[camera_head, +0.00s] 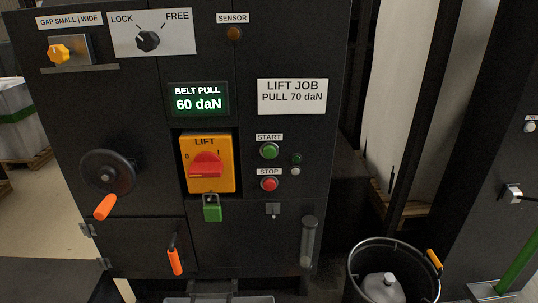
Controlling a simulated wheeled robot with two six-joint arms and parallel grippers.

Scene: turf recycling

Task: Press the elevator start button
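The green start button (269,151) sits under a START label on the dark cabinet front, right of the lift switch. The red stop button (269,184) is just below it under a STOP label. A red rotary lift switch (206,166) on a yellow plate lies to their left, with 0 and I marks; its exact setting is hard to tell. A green padlock (212,212) hangs at the plate's lower edge. The display (198,99) reads belt pull 60 daN, and the white card (292,97) reads lift job pull 70 daN. Neither gripper shows, and nothing covers the start button.
A handwheel (106,174) and an orange-handled lever (174,257) stick out at left. A LOCK/FREE knob (148,41) and a yellow gap knob (60,52) are above. A black bucket (354,276) holding a pale container stands at lower right. Space before the buttons looks clear.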

